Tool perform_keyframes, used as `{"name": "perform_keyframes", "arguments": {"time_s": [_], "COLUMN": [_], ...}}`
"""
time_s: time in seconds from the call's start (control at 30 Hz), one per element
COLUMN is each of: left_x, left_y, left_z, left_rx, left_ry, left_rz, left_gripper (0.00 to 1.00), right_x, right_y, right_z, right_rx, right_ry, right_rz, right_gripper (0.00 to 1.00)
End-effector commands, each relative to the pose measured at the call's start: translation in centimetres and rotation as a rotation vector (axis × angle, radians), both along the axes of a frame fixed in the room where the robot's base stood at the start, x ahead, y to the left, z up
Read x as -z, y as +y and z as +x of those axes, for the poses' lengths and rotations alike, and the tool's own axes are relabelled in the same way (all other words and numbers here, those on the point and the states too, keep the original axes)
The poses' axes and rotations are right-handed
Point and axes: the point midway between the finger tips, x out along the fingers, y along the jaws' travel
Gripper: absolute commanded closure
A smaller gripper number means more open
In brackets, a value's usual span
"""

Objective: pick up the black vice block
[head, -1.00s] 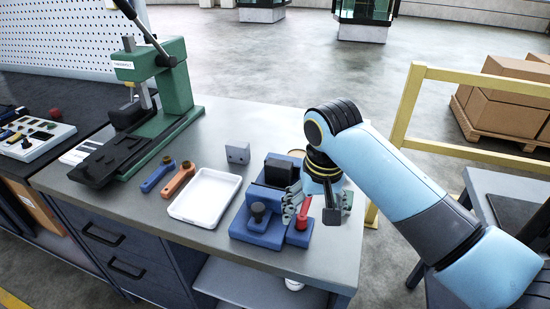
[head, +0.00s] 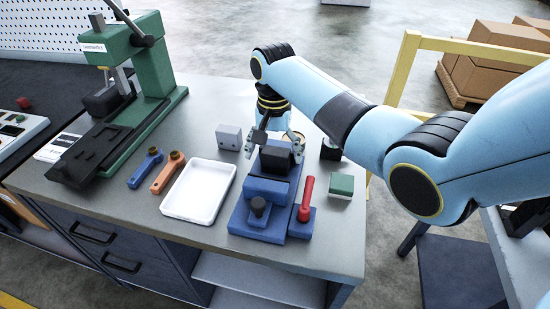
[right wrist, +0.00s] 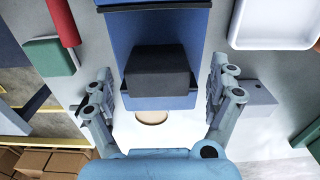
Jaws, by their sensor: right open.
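The black vice block (head: 274,162) sits at the far end of the blue vice (head: 262,212) on the grey bench. It also shows in the right wrist view (right wrist: 158,72), near the middle. My right gripper (head: 274,150) is at the block's far side, with one finger to each side of it. In the right wrist view my right gripper (right wrist: 161,88) is wide open with clear gaps to the block. Nothing is between its fingers there that they touch. My left gripper is out of view.
A red-handled lever (head: 305,200) stands right of the vice, beside a green and white block (head: 341,185). A grey block (head: 229,137) stands left of my gripper. A white tray (head: 198,190) lies left of the vice. A green press (head: 150,90) stands further left.

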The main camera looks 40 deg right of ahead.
Motion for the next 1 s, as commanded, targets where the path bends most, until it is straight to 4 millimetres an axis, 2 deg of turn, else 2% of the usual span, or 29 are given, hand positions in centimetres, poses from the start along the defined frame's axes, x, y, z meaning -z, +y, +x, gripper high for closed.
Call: {"name": "perform_keyframes", "arguments": {"time_s": [0.07, 0.2, 0.5, 0.7, 1.0], "left_x": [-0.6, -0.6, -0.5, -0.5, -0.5], "left_y": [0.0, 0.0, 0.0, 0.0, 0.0], "left_z": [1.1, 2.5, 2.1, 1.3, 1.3], "left_rx": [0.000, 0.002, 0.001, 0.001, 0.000], "left_ry": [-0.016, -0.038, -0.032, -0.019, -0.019], "left_rz": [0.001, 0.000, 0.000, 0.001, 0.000], "left_gripper": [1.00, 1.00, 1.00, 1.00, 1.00], "right_x": [1.2, 3.2, 3.6, 3.6, 3.6], "right_y": [0.2, 0.2, 0.2, 0.2, 0.2], "right_z": [-0.4, -0.4, -0.3, -0.3, -0.3], "right_rx": [0.000, -0.001, -0.002, -0.002, -0.001], "right_ry": [0.006, 0.003, 0.000, 0.000, 0.000], "right_rz": [0.002, 0.002, 0.000, 0.000, 0.000], "right_gripper": [0.10, 0.10, 0.11, 0.37, 0.76]}}
